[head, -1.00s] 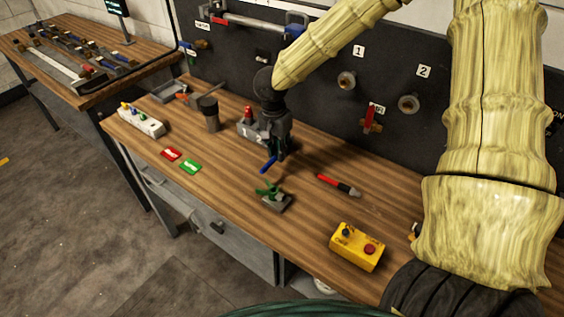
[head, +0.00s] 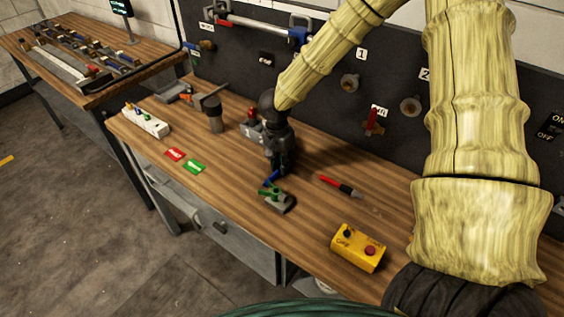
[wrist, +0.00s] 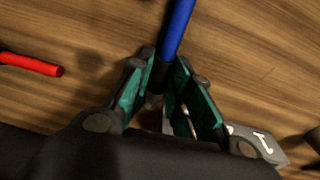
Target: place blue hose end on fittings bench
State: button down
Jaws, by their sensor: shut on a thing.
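My gripper (head: 280,166) is over the middle of the near wooden bench (head: 315,222). It is shut on the blue hose end (wrist: 178,32), a slim blue rod with a dark collar between the teal finger pads. In the wrist view the fingers (wrist: 162,88) grip the collar and the blue part points away from them. In the head view the blue hose end (head: 272,179) pokes out below the gripper, just behind a small green clamp on a grey base (head: 278,201). I cannot tell whether it touches the clamp or the bench top.
A red-and-black marker-like tool (head: 341,186) lies to the right, and a yellow control box (head: 358,248) stands at front right. Red and green cards (head: 194,167) lie left. A grey numbered block (head: 250,131) is behind the gripper. A dark panel (head: 330,65) backs the bench.

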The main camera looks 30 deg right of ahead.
jog(key=c, duration=1.3)
grip_release()
jog(key=r, duration=0.4)
jog(key=r+b, duration=0.1)
jog(key=r, duration=0.3)
jog(key=a+r, duration=0.1)
jog(key=r, duration=0.3)
jog(key=shift+w+r+b, duration=0.1)
jog(key=shift+b, duration=0.25)
